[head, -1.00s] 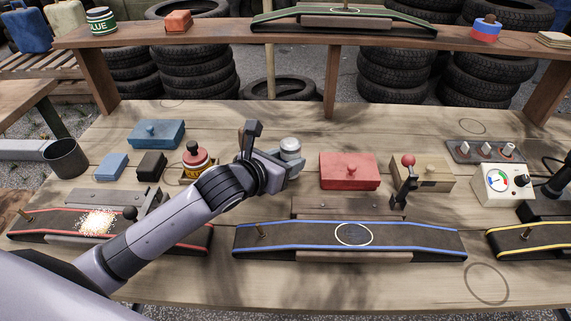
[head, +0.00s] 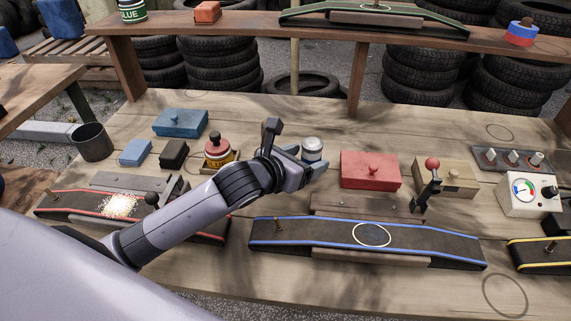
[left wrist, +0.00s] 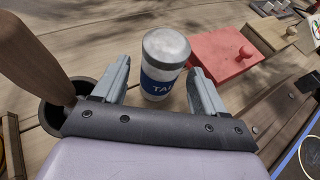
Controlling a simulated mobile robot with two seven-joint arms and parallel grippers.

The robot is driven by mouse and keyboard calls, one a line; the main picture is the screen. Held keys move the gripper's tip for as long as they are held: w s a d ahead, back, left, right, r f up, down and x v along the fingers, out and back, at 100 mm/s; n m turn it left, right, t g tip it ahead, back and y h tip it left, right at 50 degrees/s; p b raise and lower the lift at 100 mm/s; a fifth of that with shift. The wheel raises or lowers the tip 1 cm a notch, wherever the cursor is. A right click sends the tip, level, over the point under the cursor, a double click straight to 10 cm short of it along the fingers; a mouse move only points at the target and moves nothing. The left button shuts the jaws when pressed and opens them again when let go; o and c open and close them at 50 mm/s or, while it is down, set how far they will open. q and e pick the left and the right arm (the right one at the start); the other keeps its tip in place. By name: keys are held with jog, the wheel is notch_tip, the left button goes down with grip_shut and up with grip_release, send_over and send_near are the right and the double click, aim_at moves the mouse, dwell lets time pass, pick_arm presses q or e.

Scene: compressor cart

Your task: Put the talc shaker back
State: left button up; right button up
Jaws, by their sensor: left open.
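In the left wrist view the shaker (left wrist: 163,68) shows a blue label reading "TAL". It looks upright; its base is partly hidden. My left gripper (head: 304,161) is open, with its fingers at either side of the shaker's near part. In the left wrist view the gripper (left wrist: 160,73) has a visible gap between the shaker and each finger. My right gripper is not in view.
The blue-edged belt ramp (head: 360,240) lies in front. Drawn rings mark bare wood at back right (head: 499,133) and front right (head: 504,295). A raised shelf (head: 240,28) spans the back.

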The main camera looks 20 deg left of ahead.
pick_arm(q)
jog(key=p+v, duration=0.1)
jog(key=v, duration=0.8)
jog(key=shift+s+a, duration=0.1)
jog(key=shift+s, duration=0.15)
jog(key=shift+v, duration=0.85)
jog(key=shift+r, duration=0.1)
